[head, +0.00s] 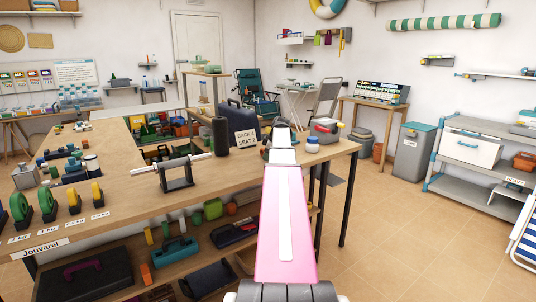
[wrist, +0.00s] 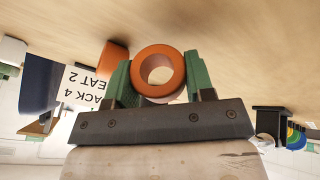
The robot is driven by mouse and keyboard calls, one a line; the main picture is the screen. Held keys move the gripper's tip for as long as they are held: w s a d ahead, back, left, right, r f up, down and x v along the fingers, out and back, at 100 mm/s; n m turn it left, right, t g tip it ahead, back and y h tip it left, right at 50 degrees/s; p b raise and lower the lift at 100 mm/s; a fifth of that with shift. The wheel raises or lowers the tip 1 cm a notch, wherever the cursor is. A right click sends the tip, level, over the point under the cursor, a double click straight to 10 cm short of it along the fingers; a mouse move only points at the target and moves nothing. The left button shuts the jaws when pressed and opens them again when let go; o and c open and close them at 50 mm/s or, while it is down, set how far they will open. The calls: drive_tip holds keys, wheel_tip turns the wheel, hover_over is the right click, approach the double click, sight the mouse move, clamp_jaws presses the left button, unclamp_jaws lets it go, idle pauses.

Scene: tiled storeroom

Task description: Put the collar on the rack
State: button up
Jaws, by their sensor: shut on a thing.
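In the wrist view an orange ring, the collar (wrist: 137,75), sits between the green fingers of my gripper (wrist: 158,78), which are shut on it. Its round hole faces the camera. In the head view my gripper (head: 283,132) is above the far right part of the wooden bench; the collar is mostly or wholly hidden there. A dark stand with a silver bar across it, apparently the rack (head: 178,174), stands on the bench to the left of my gripper, well apart from it. A dark stand shape (wrist: 268,122), possibly the same rack, shows at the wrist view's right.
A card sign (head: 245,139), black cylinder (head: 220,136) and blue case (head: 241,117) stand left of my gripper. A blue-lidded jar (head: 313,146) and a red-and-grey item (head: 326,128) are right of it. Green and yellow discs (head: 47,199) line the bench's left. Bare bench (head: 125,205) surrounds the rack.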

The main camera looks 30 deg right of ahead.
drive_tip(key=o, duration=0.9)
drive_tip(key=shift+r, duration=0.3)
drive_tip(key=v, duration=1.2)
drive_tip(key=shift+r, duration=0.3)
drive_tip(key=shift+s, duration=0.1)
